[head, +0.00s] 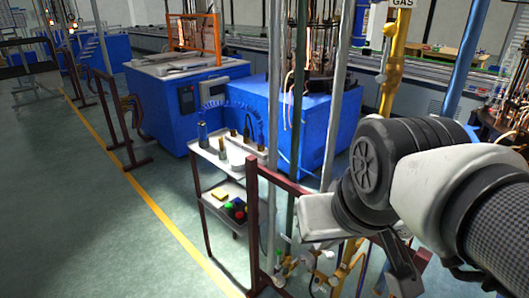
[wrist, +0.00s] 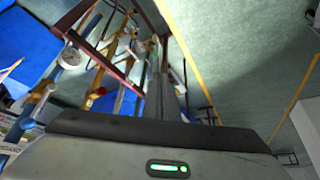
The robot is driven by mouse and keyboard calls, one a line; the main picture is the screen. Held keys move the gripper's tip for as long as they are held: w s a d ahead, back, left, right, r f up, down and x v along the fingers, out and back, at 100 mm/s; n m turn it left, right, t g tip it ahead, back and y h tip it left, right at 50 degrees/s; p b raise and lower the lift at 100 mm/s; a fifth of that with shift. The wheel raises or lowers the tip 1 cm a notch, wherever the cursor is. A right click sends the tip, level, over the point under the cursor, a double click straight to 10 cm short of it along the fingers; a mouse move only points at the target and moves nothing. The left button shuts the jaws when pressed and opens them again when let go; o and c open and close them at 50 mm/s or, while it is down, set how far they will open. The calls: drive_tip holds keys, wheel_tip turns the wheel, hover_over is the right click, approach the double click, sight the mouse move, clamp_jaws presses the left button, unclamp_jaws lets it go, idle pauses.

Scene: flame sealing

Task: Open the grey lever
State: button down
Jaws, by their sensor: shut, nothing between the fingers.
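I cannot single out a grey lever for certain in either view. In the head view, a cluster of small valves and fittings (head: 290,264) sits low on the upright pipes, partly behind my arm. The wrist view shows pipes with a round gauge (wrist: 70,57), a second gauge (wrist: 137,47) and a small red part (wrist: 99,92) on the left. My gripper (wrist: 164,82) is shut and empty, its dark fingers pointing up the picture, to the right of these pipes. No contact with them shows.
A dark red rail frame (head: 253,215) stands before the pipes. A grey-topped trolley (head: 228,150) with bottles stands left of it. Blue machines (head: 185,100) are behind. A yellow gas pipe (head: 392,70) rises near my arm. Green floor (head: 80,210) at left is clear.

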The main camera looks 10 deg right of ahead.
drive_tip(key=w+d+f+n+g+h+b, duration=0.25)
drive_tip(key=f+b, duration=0.25)
drive_tip(key=f, duration=0.5)
drive_tip(key=w+d+f+n+g+h+b, duration=0.1)
drive_tip(key=w+d+f+n+h+b, duration=0.25)
drive_tip(key=f+b, duration=0.45)
drive_tip(key=w+d+f+n+g+h+b, duration=0.1)
drive_tip(key=w+d+f+n+h+b, duration=0.25)
drive_tip(key=f, duration=0.95)
drive_tip(key=w+a+f+n+t+h+b, duration=0.1)
drive_tip(key=w+f+n+t+b, duration=0.3)
drive_tip(key=w+f+n, duration=0.3)
drive_tip(key=w+a+f+n+t+h+b, duration=0.1)
drive_tip(key=w+f+n+t+b, duration=0.3)
drive_tip(key=f, duration=1)
drive_tip(key=w+a+n+b, duration=0.1)
drive_tip(key=w+n+b, duration=0.1)
drive_tip(key=n, duration=0.2)
drive_tip(key=shift+w+f+t+h, duration=0.35)
drive_tip(key=shift+w+f, duration=0.05)
drive_tip(key=shift+a, duration=0.1)
